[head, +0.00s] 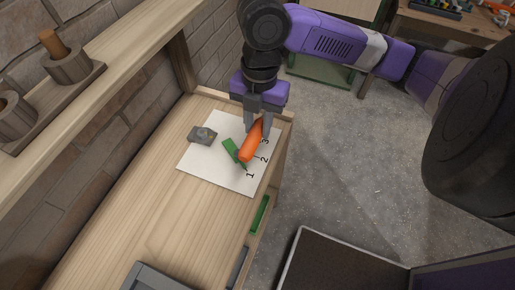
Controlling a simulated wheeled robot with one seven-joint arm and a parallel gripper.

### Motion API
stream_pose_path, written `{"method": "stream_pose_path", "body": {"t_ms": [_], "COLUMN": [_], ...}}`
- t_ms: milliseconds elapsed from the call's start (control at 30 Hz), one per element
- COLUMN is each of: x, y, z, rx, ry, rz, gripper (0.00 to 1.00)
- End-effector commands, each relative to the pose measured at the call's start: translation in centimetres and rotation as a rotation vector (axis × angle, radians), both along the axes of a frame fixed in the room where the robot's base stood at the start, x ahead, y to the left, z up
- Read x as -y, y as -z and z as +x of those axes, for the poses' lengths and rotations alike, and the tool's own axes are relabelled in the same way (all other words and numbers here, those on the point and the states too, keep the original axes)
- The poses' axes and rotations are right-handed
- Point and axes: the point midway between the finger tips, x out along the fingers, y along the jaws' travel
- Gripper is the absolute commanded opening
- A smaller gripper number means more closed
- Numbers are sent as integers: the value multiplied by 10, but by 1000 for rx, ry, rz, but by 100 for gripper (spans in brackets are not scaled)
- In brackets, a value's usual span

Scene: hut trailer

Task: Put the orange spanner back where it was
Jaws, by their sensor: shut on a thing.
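The orange spanner (250,146) is held between the fingers of my gripper (258,126), at the upper right of a white sheet (214,170). My gripper is shut on its far end. The spanner hangs over the sheet, its near end close to the printed numbers; I cannot tell whether it touches the sheet. The numbers 1, 2 and 3 run along the right side of the sheet. A green piece (231,149) lies just left of the spanner, partly hidden by it.
A grey object (203,135) sits at the sheet's left edge. A shelf (110,62) with wooden pieces is at the left.

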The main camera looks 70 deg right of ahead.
Motion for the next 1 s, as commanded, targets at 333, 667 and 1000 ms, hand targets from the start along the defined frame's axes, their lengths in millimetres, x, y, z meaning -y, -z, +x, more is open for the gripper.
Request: {"method": "stream_pose_path", "body": {"t_ms": [333,667,1000], "x": [0,0,0], "y": [69,96,114], "z": [0,0,0], "rx": [0,0,1], "ry": [2,3,0], "rz": [2,2,0], "gripper": [0,0,0]}}
